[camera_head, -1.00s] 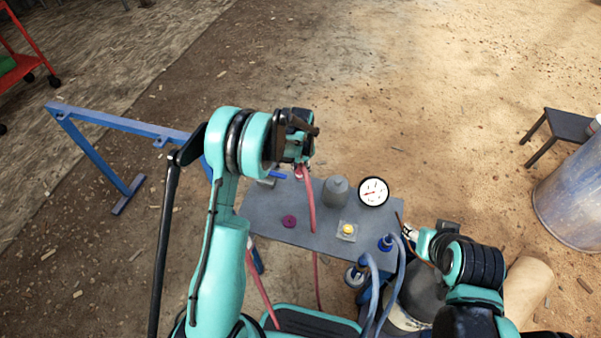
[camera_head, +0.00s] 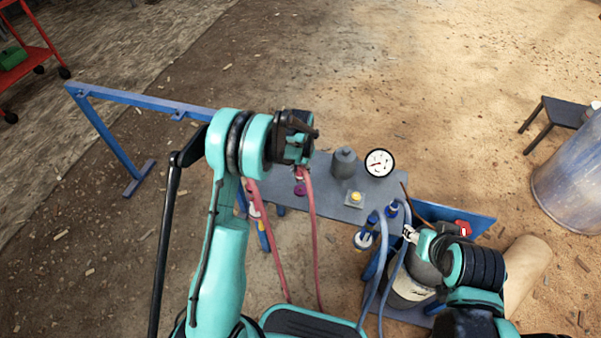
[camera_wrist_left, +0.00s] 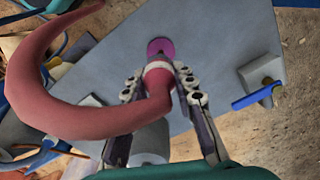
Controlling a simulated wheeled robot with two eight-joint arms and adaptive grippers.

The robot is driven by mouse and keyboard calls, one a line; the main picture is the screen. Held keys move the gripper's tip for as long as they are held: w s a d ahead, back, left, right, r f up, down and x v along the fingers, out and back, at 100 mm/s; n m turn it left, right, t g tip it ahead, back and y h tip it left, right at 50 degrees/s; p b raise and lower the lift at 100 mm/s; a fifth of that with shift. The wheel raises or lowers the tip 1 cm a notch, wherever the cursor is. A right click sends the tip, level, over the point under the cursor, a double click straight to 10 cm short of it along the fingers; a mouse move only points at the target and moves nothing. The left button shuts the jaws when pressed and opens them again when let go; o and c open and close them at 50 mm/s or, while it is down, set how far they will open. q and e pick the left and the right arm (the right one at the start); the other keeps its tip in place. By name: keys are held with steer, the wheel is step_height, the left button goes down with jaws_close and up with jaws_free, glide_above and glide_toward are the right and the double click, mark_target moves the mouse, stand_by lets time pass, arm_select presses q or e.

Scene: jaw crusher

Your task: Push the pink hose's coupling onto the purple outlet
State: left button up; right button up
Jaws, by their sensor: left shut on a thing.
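The pink hose (camera_head: 313,230) hangs from my left gripper (camera_head: 299,163) in the head view. In the left wrist view the fingers (camera_wrist_left: 159,76) are shut around the hose's end, at the pale-banded coupling (camera_wrist_left: 157,67). The purple outlet (camera_head: 300,189) is a small round piece on the grey panel, just below the gripper in the head view. In the left wrist view the outlet (camera_wrist_left: 160,45) shows right beyond the coupling, partly covered by it. I cannot tell whether they touch. My right gripper (camera_head: 411,235) is small in the head view, near the blue-grey hoses; its jaws are unclear.
The grey panel (camera_head: 328,202) carries a grey bottle-shaped part (camera_head: 344,163), a gauge (camera_head: 379,163) and a yellow button (camera_head: 356,197). Blue-grey hoses (camera_head: 370,285) hang at the right. A blue frame (camera_head: 140,103) stands left. A second pink hose (camera_head: 271,245) runs nearby.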

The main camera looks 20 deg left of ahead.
mark_target(301, 188)
arm_select(q)
steer(key=shift+w+f, duration=0.15)
steer(key=shift+w, duration=0.15)
steer(key=shift+s, duration=0.1)
arm_select(e)
steer(key=shift+w, duration=0.25)
arm_select(q)
steer(key=shift+f, duration=0.1)
arm_select(e)
steer(key=shift+f, duration=0.1)
arm_select(q)
steer(key=shift+f+b, duration=1.65)
steer(key=shift+f, duration=1.1)
arm_select(e)
steer(key=shift+f, duration=1.6)
arm_select(q)
steer(key=shift+b, duration=0.45)
arm_select(e)
steer(key=shift+f, duration=0.45)
arm_select(q)
steer(key=shift+f, duration=0.55)
arm_select(e)
steer(key=shift+f, duration=0.2)
arm_select(q)
steer(key=o, duration=1.2)
steer(key=shift+c, duration=0.2)
